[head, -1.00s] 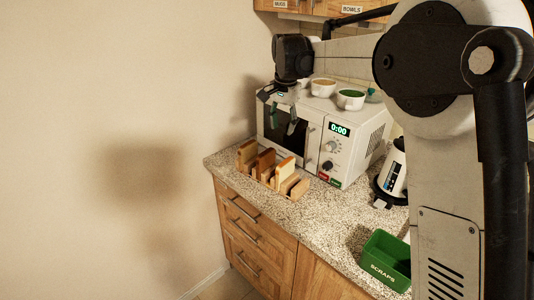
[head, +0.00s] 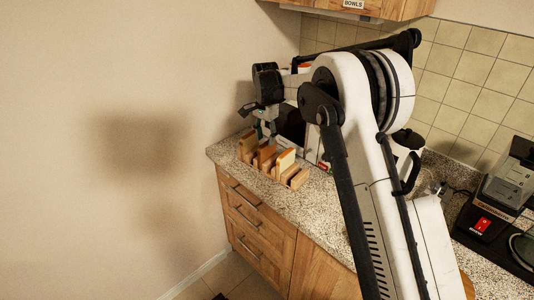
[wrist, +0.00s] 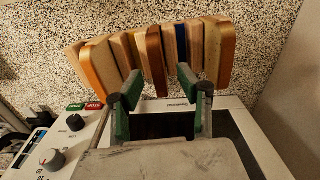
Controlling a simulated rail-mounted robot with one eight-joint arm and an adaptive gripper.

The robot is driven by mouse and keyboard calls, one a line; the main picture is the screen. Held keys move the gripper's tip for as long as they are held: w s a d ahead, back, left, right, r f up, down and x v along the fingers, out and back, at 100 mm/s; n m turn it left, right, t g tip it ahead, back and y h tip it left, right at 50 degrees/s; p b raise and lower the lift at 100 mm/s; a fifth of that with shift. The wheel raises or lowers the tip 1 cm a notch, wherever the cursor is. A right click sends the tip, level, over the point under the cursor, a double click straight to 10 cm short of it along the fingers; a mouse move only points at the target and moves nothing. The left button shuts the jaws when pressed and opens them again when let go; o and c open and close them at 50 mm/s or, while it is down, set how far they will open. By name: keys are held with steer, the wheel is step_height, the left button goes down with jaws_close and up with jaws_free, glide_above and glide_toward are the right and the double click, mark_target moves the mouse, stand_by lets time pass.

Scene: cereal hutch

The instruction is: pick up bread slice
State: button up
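Several bread slices stand upright in a wooden rack (head: 297,181) on the counter. In the head view there is a pale slice (head: 286,161), a browner slice (head: 265,155) and a tan slice (head: 247,143). In the wrist view a brown slice (wrist: 155,58) is in the middle, an orange-edged slice (wrist: 101,68) at left and a pale-faced slice (wrist: 217,50) at right. My gripper (wrist: 158,88) is open, its green-padded fingers apart and pointing at the rack. Nothing shows between the pads. In the head view my gripper (head: 258,116) hangs just behind the rack's left end.
A microwave (head: 290,125), largely hidden by my arm, stands behind the rack and under the gripper. A kettle (head: 406,150) and a black appliance with a red switch (head: 482,225) stand farther right. The wall is close at left. The speckled counter (head: 310,205) in front is bare.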

mark_target(267, 150)
steer(key=shift+w+d+f+p, duration=0.15)
steer(key=shift+f+p, duration=0.3)
steer(key=shift+f, duration=1.2)
steer(key=shift+s+d+f+p, duration=0.1)
steer(key=shift+f+p, duration=0.35)
steer(key=shift+f, duration=1.15)
steer(key=shift+c, duration=0.2)
steer(key=c, duration=0.8)
